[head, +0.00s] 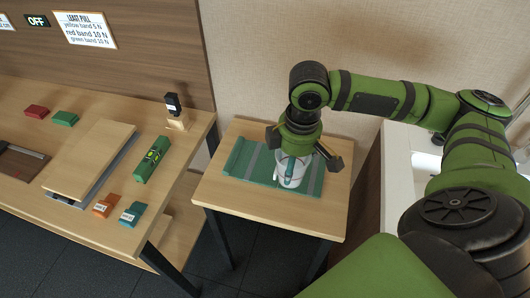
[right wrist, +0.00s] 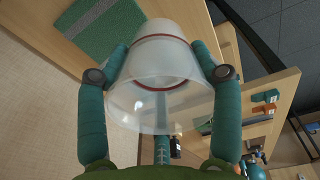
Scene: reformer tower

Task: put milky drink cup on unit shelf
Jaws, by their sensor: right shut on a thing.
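The milky, translucent cup (head: 284,180) is at the small side table, over the green striped mat (head: 244,160). My right gripper (head: 298,160) comes down from above and is shut around the cup. My left gripper is not in view.
The wooden bench (head: 98,222) at the left carries a green level (head: 152,160), small red, green, orange and teal blocks, a wooden board (head: 88,160) and a dark switch on a stand (head: 174,110). A gap separates it from the side table (head: 310,220). A white basin (head: 400,180) stands right.

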